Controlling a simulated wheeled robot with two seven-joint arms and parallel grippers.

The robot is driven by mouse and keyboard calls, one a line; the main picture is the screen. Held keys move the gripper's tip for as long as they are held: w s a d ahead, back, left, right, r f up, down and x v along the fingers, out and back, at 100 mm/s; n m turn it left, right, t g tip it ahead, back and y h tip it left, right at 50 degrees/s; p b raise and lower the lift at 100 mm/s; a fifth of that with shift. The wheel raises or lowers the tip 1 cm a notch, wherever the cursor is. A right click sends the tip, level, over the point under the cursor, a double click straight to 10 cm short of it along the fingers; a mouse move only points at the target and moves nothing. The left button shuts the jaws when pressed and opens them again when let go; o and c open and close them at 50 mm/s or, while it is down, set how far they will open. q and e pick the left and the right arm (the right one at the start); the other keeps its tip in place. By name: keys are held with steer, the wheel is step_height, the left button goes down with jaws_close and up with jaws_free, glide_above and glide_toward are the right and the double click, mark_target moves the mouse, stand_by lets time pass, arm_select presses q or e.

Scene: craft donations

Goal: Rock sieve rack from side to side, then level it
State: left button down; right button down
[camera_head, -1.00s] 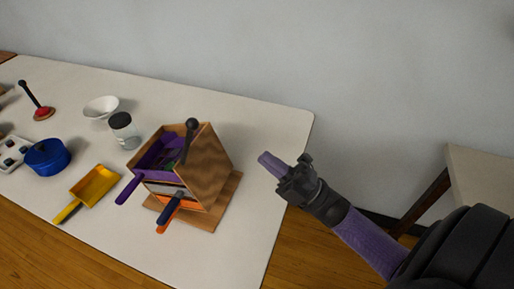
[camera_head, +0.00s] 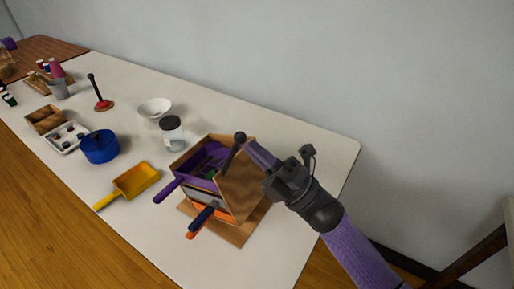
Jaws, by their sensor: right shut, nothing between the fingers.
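The sieve rack (camera_head: 240,192) is a wooden box on a flat wooden base (camera_head: 232,232) near the table's right end. A purple tray with a purple handle (camera_head: 168,190) sits at its top. A blue handle (camera_head: 204,217) and an orange handle (camera_head: 194,234) stick out lower down. A dark ball-topped rod (camera_head: 235,150) rises at the top. The rack looks level on its base. My right gripper (camera_head: 262,156) is shut and empty at the rack's upper right side, overlapping its edge in view; I cannot tell whether it touches. My left gripper is not in view.
A jar with a black lid (camera_head: 172,133) and a white bowl (camera_head: 154,107) stand behind the rack. A yellow scoop (camera_head: 135,181), a blue pot (camera_head: 99,146) and a white tray (camera_head: 64,139) lie left. The table's right end is clear.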

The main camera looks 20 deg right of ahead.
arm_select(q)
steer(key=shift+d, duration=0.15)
arm_select(e)
steer(key=shift+a+r, duration=0.1)
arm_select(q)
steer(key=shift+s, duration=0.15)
